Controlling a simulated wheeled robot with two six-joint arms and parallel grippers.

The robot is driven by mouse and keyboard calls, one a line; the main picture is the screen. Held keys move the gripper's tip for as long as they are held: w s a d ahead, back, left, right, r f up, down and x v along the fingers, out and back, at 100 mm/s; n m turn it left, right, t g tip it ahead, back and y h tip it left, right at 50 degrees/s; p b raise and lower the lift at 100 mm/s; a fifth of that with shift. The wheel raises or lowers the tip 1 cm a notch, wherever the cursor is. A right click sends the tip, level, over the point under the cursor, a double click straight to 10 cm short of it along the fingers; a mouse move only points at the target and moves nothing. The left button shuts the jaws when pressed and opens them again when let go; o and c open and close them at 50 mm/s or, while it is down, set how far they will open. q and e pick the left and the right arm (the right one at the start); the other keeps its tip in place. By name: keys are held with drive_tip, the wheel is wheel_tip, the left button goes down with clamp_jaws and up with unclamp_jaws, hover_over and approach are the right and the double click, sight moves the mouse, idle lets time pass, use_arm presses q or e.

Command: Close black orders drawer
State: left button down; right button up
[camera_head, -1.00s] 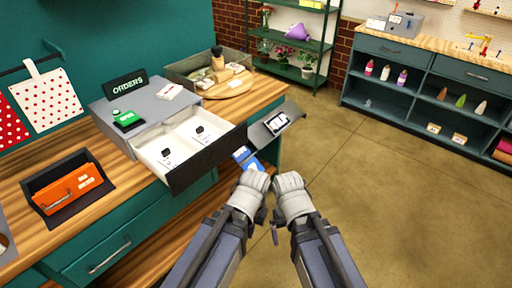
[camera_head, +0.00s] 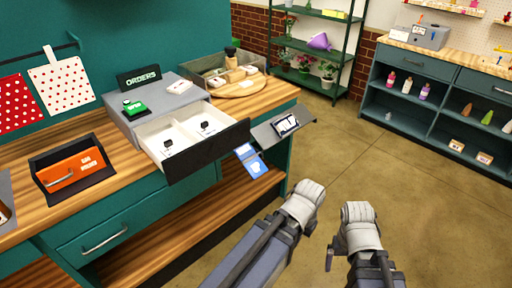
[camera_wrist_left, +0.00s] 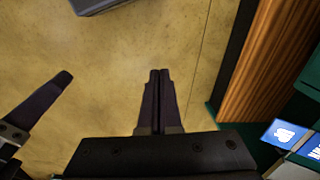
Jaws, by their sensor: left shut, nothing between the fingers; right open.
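The orders drawer has a black front (camera_head: 212,152) and a white divided inside with small dark items. It is pulled out of the grey box (camera_head: 158,100) under the black "ORDERS" sign (camera_head: 139,77). My left gripper is right of and below the drawer in the head view, apart from it. Its fingers are hidden there, but the left wrist view shows them (camera_wrist_left: 158,76) shut and empty above the floor. My right gripper (camera_head: 332,258) is farther right, open and over the floor, with only a dark finger part visible. Neither gripper touches the drawer.
A grey bracket with a card (camera_head: 285,124) and blue cards (camera_head: 249,160) sit near the drawer's right end. An orange box (camera_head: 70,173) lies in a dark tray at left. The floor (camera_head: 350,140) at right is clear.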

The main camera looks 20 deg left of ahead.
use_arm(q)
drive_tip(key=w+a+f+n+t+y+b, duration=0.1)
drive_tip(key=w+a+f+y+b, duration=0.1)
drive_tip(key=w+a+f+b, duration=0.3)
drive_tip(key=w+a+f+n+y+b, duration=0.1)
drive_tip(key=w+a+f+b, duration=0.15)
drive_tip(key=a, duration=0.45)
drive_tip(key=w+r+m+t+y, duration=0.1)
drive_tip(key=w+r+t+y, duration=0.1)
drive_tip(key=r, duration=0.5)
drive_tip(key=w+a+r+m+t+y, duration=0.1)
drive_tip(key=w+r+t+y, duration=0.1)
drive_tip(key=w+r+y, duration=0.2)
drive_tip(key=w+a+r+m+t+y, duration=0.1)
drive_tip(key=w+r+y, duration=0.3)
drive_tip(key=r, duration=0.5)
drive_tip(key=y, duration=0.2)
drive_tip(key=shift+r+m+t+y, duration=0.4)
